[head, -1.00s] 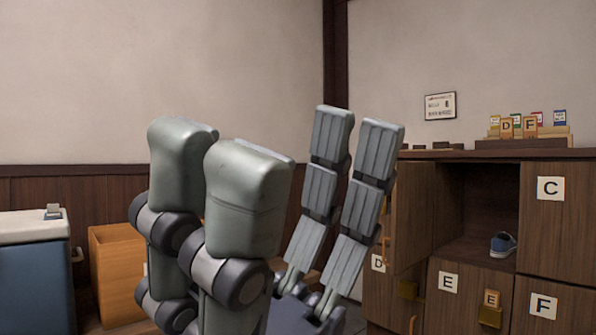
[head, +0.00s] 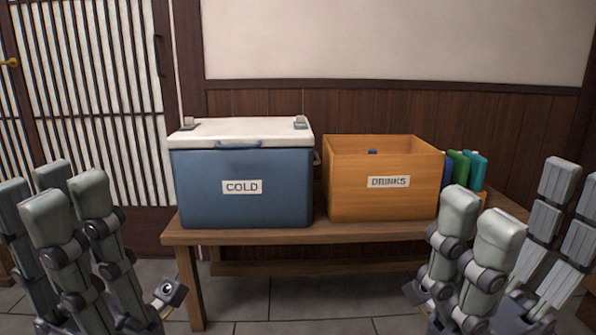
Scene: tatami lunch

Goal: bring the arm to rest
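My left gripper (head: 53,195) is at the lower left of the head view, fingers pointing up. A gap shows between its opposed fingertips, and nothing shows in it. My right gripper (head: 525,212) is at the lower right, also with fingers up. Its fingers stand apart with nothing between them. Both grippers are in front of the bench and appear clear of the things on it. The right fingers partly cover the bench's right end. The bases of both grippers are partly cut off by the frame's lower edge.
A wooden bench (head: 350,233) bears a blue cooler (head: 205,200) marked COLD, its white lid shut, and an open orange box (head: 345,206) marked DRINKS. A slatted sliding door (head: 90,95) is at left. Tiled floor shows in front.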

